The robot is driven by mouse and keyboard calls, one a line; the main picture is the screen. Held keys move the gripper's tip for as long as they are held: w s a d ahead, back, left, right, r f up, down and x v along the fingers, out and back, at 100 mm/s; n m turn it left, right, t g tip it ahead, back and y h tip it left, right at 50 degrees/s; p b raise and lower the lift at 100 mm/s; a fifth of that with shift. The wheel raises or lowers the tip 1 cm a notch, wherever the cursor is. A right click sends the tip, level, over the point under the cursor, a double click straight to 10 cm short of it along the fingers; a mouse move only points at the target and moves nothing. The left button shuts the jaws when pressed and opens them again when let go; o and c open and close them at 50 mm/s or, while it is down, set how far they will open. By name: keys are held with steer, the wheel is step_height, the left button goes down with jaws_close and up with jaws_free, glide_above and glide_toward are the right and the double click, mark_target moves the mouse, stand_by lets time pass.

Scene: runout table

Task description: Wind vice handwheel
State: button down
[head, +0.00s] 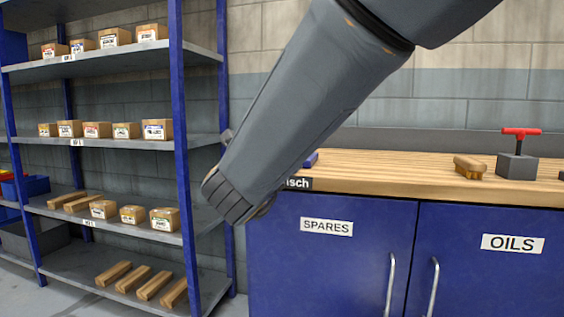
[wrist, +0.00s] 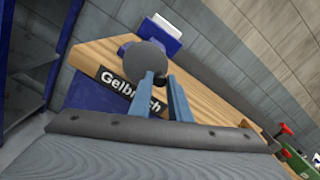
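In the wrist view, the vice's handwheel is a plain grey disc (wrist: 142,63) at the left end of the wooden bench, with a small black knob (wrist: 160,83) near its lower right rim. The two blue-grey fingers of my gripper (wrist: 161,78) stand apart, one on each side of the knob. I cannot tell whether they touch it. A blue part of the vice (wrist: 124,49) shows behind the disc. In the head view my arm hides the handwheel and the gripper's fingers; only a bit of blue (head: 312,158) shows beside the arm on the bench.
The wooden bench top (head: 400,168) sits on blue cupboards (head: 330,255). A wooden brush-like block (head: 470,166) and a grey block with a red T-handle (head: 517,165) stand to the right. A blue shelf rack (head: 180,100) with boxes stands close on the left.

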steer(key=shift+a+r+n+p, duration=0.1)
steer(key=shift+r+n+p, duration=0.1)
steer(key=shift+n+p, duration=0.7)
steer(key=shift+r+n+p, duration=0.2)
steer(key=shift+n+p, duration=0.6)
steer(key=shift+p, duration=0.1)
steer(key=shift+w+a+r+n+p, duration=0.1)
steer(key=shift+a+r+n+p, duration=0.1)
steer(key=shift+n+p, duration=0.7)
steer(key=shift+w+a+r+n+p, duration=0.1)
steer(key=shift+r+n+p, duration=0.1)
steer(key=shift+n+p, duration=0.7)
steer(key=shift+p, duration=0.3)
